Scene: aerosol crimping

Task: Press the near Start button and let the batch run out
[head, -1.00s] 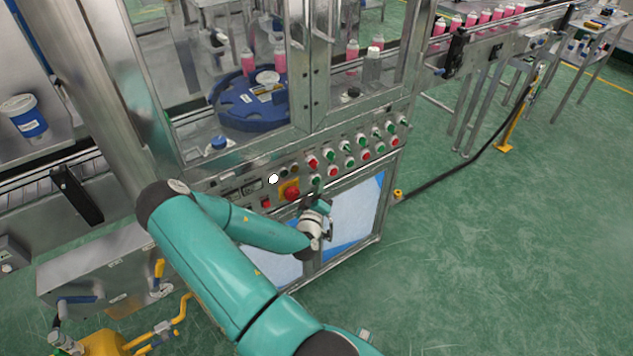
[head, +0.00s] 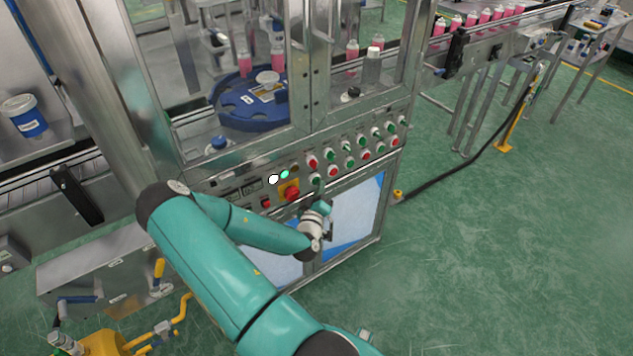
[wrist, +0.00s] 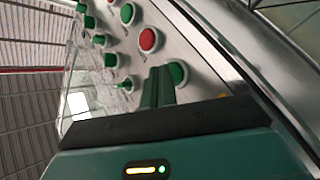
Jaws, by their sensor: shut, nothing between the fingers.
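The control panel (head: 340,150) on the front of the machine carries rows of red and green buttons. The near green button (head: 316,181) is at the lower left of these rows, right in front of my gripper (head: 319,192). In the wrist view my gripper (wrist: 158,72) is shut and empty, its fingertips at the green button (wrist: 179,73). I cannot tell whether they touch it. A green lamp (head: 285,174) is lit beside a lit white lamp (head: 273,180). The blue turntable (head: 235,113) and pink bottles (head: 277,58) show behind the guard.
A red emergency stop (head: 292,193) on a yellow plate sits left of my gripper. A red button (wrist: 149,40) is close to my fingertips. Pink cans (head: 484,16) stand on the outfeed conveyor at the back right.

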